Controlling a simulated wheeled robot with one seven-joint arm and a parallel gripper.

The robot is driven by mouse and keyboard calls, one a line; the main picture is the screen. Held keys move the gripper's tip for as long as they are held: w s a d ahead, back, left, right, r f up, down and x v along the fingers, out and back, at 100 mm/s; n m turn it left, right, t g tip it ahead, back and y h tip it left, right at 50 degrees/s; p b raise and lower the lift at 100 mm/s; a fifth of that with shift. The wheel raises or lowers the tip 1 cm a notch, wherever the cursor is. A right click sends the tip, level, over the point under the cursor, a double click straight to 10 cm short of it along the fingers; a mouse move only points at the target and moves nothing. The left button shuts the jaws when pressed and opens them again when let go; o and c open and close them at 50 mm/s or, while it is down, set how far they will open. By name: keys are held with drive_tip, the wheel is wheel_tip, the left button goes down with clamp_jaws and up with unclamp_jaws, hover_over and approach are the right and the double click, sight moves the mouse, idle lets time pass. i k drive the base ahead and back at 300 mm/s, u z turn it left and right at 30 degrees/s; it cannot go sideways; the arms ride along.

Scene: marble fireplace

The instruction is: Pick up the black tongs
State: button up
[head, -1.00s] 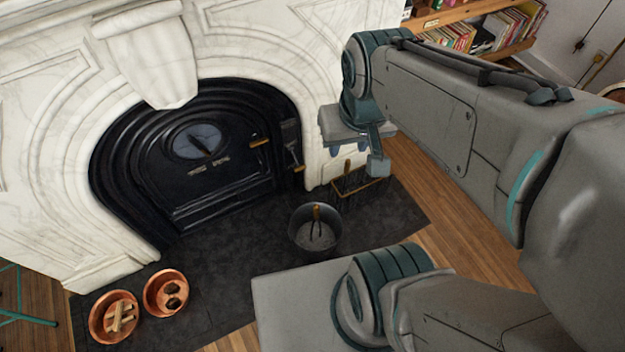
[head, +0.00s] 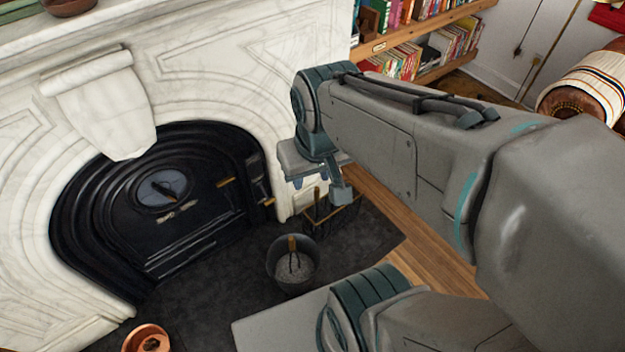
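A tool with a wooden handle and two thin dark legs, which looks like the black tongs (head: 291,258), stands in a dark metal bucket (head: 272,262) on the hearth. The bucket holds grey ash-like stuff, and the tool's lower ends are hard to make out. My gripper (head: 312,181) hangs at the end of my arm, up and to the right of the bucket in the picture and apart from it. It is small and partly hidden by its own mount, so I cannot tell whether its fingers are open or shut. Nothing is visibly held.
A tool rack (head: 333,218) with wooden-handled tools stands just below my gripper in the picture. The black stove (head: 170,235) fills the marble fireplace (head: 235,75). A copper bowl (head: 147,338) is at the lower left. Dark hearth (head: 225,285) lies clear left of the bucket.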

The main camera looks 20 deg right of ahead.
sight(291, 240)
drive_tip(key=z, duration=2.15)
drive_tip(key=k, duration=0.85)
drive_tip(key=u, duration=2)
